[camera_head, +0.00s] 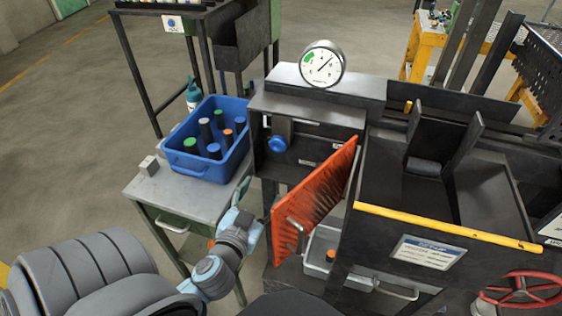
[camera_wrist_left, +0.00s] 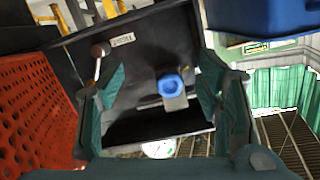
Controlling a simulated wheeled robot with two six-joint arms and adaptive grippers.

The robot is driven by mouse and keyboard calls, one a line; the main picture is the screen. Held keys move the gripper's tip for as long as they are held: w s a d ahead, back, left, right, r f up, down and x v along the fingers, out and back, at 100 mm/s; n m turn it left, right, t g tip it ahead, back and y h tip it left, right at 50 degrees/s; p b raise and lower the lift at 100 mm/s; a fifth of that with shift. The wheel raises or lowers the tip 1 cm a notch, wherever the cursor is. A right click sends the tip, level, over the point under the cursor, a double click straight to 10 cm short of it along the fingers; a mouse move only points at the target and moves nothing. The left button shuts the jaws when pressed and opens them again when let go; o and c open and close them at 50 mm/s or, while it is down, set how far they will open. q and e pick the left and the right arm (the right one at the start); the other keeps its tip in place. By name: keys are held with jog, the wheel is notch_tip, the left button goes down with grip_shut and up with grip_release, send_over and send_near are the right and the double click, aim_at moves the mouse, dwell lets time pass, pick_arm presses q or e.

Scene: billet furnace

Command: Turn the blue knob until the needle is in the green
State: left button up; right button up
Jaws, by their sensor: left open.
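The blue knob (camera_head: 277,144) sits on the dark front of the furnace cabinet, left of the open orange door. The round white gauge (camera_head: 322,63) stands on top of the cabinet. Its green band is at the left of the dial, and its dark needle points to the upper right, outside the green. My left gripper (camera_head: 243,198) is below and left of the knob, apart from it. In the left wrist view the open fingers (camera_wrist_left: 161,82) frame the blue knob (camera_wrist_left: 171,83), which lies farther off, with nothing held. My right gripper is not in view.
The orange door (camera_head: 315,195) stands open just right of my left gripper. A blue crate (camera_head: 190,166) with several coloured-topped cylinders is on the grey side table (camera_head: 190,195), left of the cabinet. A grey bin (camera_head: 321,245) is below the door. A red handwheel (camera_head: 525,290) is at lower right.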

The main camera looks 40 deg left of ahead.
pick_arm(q)
jog(key=t, duration=0.2)
send_near(277, 146)
jog(key=shift+n+y, duration=0.3)
jog(key=p+x, duration=0.1)
jog(key=x, duration=1)
jog(key=shift+w+d+p, duration=0.1)
jog(key=shift+w+p, duration=0.1)
jog(key=shift+p, duration=0.2)
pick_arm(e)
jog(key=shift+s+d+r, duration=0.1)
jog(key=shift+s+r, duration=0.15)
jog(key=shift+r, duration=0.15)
pick_arm(q)
jog(key=c, duration=1.2)
